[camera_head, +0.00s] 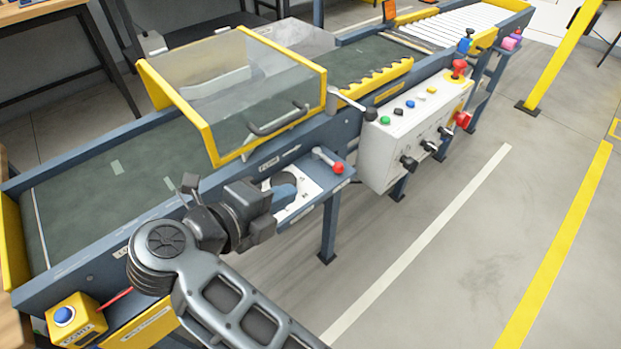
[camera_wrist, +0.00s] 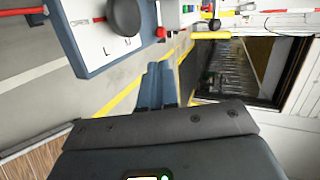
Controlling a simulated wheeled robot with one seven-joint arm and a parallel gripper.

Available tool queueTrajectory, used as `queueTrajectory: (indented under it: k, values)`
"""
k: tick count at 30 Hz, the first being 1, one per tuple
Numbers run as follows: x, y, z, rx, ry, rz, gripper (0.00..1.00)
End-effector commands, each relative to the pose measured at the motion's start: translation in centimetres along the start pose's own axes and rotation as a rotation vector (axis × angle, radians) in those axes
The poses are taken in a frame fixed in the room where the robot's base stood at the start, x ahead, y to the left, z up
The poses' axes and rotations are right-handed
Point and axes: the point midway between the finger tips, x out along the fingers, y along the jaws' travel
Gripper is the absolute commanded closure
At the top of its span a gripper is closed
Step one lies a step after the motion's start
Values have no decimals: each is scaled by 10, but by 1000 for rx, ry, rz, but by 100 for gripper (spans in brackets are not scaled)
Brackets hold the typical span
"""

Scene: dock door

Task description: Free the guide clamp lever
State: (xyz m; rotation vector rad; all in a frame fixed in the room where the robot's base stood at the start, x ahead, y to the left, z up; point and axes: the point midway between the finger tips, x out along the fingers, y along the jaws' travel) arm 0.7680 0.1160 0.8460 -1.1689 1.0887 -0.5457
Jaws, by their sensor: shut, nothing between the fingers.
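My gripper (camera_head: 287,194) is shut and empty. In the head view its blue-grey fingers overlap a white panel (camera_head: 300,208) on the conveyor's near side. The panel carries a black round knob (camera_head: 283,181), partly hidden by my gripper. A lever with a red ball end (camera_head: 337,167) is just right of it. Another lever with a black ball (camera_head: 370,113) is by the guard's right end. I cannot tell which is the guide clamp lever. In the wrist view my shut fingers (camera_wrist: 157,82) are below and apart from the panel (camera_wrist: 92,42) and its black knob (camera_wrist: 123,17).
A yellow-framed clear guard (camera_head: 240,80) covers part of the conveyor belt (camera_head: 95,170). A white control box (camera_head: 410,130) with buttons and knobs stands out to the right. A yellow button box (camera_head: 75,320) is at lower left. The floor (camera_head: 440,250) at right is clear.

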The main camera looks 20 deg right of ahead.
Motion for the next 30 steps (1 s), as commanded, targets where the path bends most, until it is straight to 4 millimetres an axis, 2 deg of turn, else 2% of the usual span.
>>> queueTrajectory:
  k: [5,18,24,30]
  values:
    - [25,0,-1,-1,5,0,100]
    - [108,0,-1,0,4,0,100]
    - [130,0,-1,0,2,0,100]
    - [136,0,-1,0,0,-1,100]
